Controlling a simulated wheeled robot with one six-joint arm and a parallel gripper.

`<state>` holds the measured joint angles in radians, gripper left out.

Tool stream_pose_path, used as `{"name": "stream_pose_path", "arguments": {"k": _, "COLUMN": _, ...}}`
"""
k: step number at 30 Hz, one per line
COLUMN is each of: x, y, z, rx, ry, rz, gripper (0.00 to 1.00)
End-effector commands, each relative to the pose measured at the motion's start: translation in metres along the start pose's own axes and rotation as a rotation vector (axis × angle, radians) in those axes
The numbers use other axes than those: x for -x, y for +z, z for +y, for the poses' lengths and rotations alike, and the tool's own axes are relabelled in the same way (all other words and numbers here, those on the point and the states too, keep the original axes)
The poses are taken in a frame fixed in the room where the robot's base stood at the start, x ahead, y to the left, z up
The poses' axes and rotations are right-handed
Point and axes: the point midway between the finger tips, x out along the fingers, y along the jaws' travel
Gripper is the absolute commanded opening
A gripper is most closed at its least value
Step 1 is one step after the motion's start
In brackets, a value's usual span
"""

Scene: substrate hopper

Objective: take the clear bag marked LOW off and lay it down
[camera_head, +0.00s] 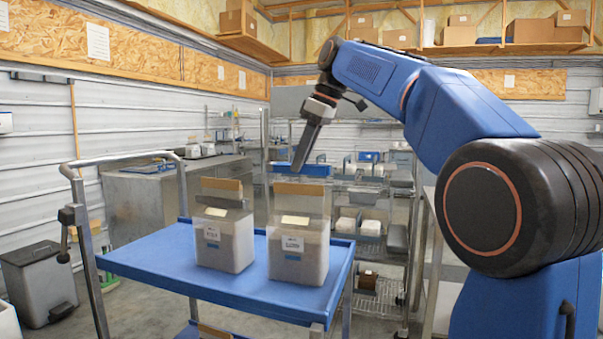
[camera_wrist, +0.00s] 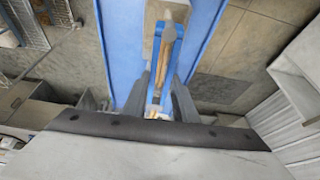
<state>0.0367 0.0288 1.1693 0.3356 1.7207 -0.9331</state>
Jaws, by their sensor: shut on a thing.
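Two clear bags of pale substrate stand upright side by side, a left bag (camera_head: 225,240) and a right bag (camera_head: 298,255). Each has a white label and a blue mark on its front; the lettering is too small to read, so I cannot tell which says LOW. My gripper (camera_head: 302,166) points down at the top of the right bag, where a blue strip shows. In the wrist view my gripper (camera_wrist: 160,100) is shut on the narrow top of this bag (camera_wrist: 171,50). I cannot tell whether the bag's base touches the cart.
The cart's metal push handle (camera_head: 120,160) rises at the left. A wire shelf rack (camera_head: 375,255) stands behind, and a grey bin (camera_head: 38,283) stands on the floor at left.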

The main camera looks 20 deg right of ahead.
Motion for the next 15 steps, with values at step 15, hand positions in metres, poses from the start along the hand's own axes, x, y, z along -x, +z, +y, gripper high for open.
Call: {"name": "stream_pose_path", "arguments": {"k": 15, "x": 0.025, "y": -0.011, "z": 0.000, "rx": 0.000, "ry": 0.001, "rz": 0.001, "gripper": 0.04}}
